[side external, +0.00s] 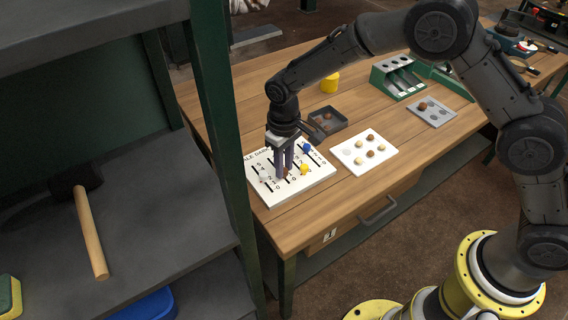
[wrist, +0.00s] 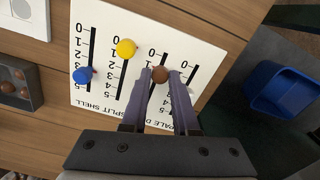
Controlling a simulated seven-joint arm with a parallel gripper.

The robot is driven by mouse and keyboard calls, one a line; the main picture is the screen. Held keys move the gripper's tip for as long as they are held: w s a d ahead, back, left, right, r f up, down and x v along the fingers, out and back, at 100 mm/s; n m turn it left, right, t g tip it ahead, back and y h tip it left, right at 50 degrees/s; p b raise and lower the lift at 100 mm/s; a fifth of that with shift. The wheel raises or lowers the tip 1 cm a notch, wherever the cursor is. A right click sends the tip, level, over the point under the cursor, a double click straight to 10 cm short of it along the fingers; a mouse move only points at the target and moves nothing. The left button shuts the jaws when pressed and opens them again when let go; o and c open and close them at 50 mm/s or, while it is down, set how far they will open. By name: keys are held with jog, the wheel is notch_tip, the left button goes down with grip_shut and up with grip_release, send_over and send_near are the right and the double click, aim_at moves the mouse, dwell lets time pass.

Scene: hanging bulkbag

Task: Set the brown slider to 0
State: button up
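The brown slider knob (wrist: 160,75) sits on its black track on a white board (wrist: 206,32) with several numbered scales. In the wrist view it lies between my two fingertips (wrist: 161,74), which are close against its sides, so my gripper looks shut on it. It stands some way along its track from the 0 end; its exact number is hard to read past the fingers. In the side view my gripper (side external: 285,173) points down onto the board (side external: 318,176), and the brown knob is mostly hidden by the fingers.
A blue knob (wrist: 82,75) and a yellow knob (wrist: 125,47) stand on neighbouring tracks. A white knob (side external: 264,178) is at the board's left. A dark tray (side external: 341,119) and a white board with round pieces (side external: 376,143) lie nearby. A dark green shelf post (side external: 222,130) stands left.

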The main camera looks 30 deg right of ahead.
grip_shut()
dwell(1.1)
